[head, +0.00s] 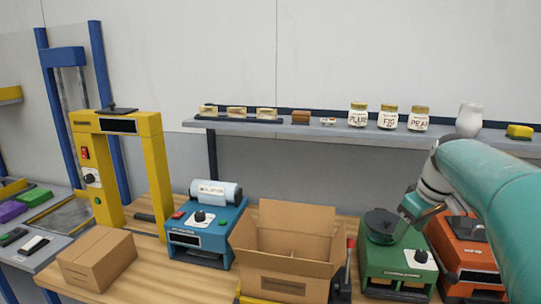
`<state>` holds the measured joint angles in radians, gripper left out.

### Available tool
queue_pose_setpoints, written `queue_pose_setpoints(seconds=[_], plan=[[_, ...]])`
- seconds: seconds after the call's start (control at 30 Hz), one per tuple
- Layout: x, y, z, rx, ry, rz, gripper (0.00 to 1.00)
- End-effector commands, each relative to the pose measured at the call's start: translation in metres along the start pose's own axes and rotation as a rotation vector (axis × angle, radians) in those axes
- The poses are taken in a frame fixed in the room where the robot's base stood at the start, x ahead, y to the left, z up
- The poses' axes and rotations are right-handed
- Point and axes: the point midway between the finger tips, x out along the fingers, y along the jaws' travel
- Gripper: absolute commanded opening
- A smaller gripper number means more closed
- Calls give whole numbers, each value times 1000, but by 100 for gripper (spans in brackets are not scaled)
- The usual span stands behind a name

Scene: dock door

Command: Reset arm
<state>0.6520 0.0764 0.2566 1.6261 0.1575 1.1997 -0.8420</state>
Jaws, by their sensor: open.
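My teal arm reaches in from the right edge in the head view. My gripper (409,213) is small and partly hidden at its end, just right of the black pot on the green machine (393,262). It is open, and I see nothing held in it. I cannot tell whether it touches the green machine.
An open cardboard box (284,285) stands left of the green machine. A blue machine (205,238), closed carton (97,258) and yellow frame (155,170) stand further left. The shelf (260,127) behind holds several jars and a white vase (468,119).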

Motion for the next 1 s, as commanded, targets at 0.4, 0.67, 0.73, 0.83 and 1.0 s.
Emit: queue_pose_setpoints(seconds=[0.4, 0.67, 0.73, 0.83, 1.0], plan=[[-13, -165, 60, 199, 54, 126, 55], [5, -231, 123, 330, 149, 120, 55], [11, -241, 135, 354, 168, 110, 55], [17, -249, 146, 379, 184, 101, 55], [20, -252, 149, 390, 188, 97, 55]])
